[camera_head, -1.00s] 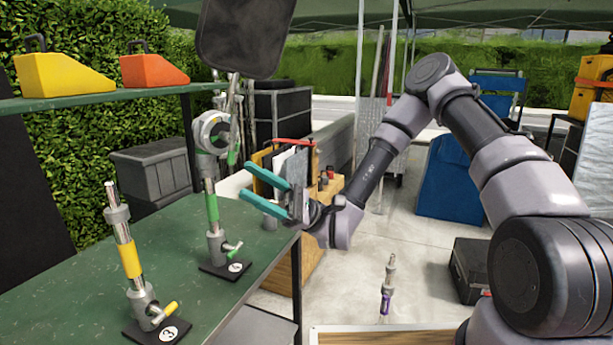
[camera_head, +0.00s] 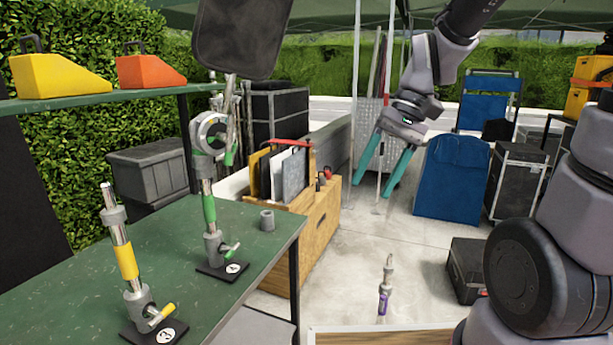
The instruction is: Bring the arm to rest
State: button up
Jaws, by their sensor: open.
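My gripper (camera_head: 386,178) hangs in the air at the upper right of centre. Its two teal fingers point down and are spread apart, with nothing between them. It is clear of the green table (camera_head: 215,300) to its left. My arm rises from the lower right, leaves the top of the picture and comes back down to the gripper.
On the table stand a yellow-banded post (camera_head: 127,262), a green-banded post (camera_head: 209,210) and a small grey collar (camera_head: 267,220). A wooden crate of panels (camera_head: 318,225) stands behind. A purple-banded post (camera_head: 383,298) stands lower centre. Pale floor is open around it.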

jog(key=d+r+m+t+h, duration=0.3)
jog(key=d+r+t, duration=0.5)
jog(key=d+r, duration=0.3)
jog(key=shift+w+d+r+m+t, duration=0.2)
jog(key=shift+w+d+m+t, duration=0.15)
jog(key=shift+d, duration=0.3)
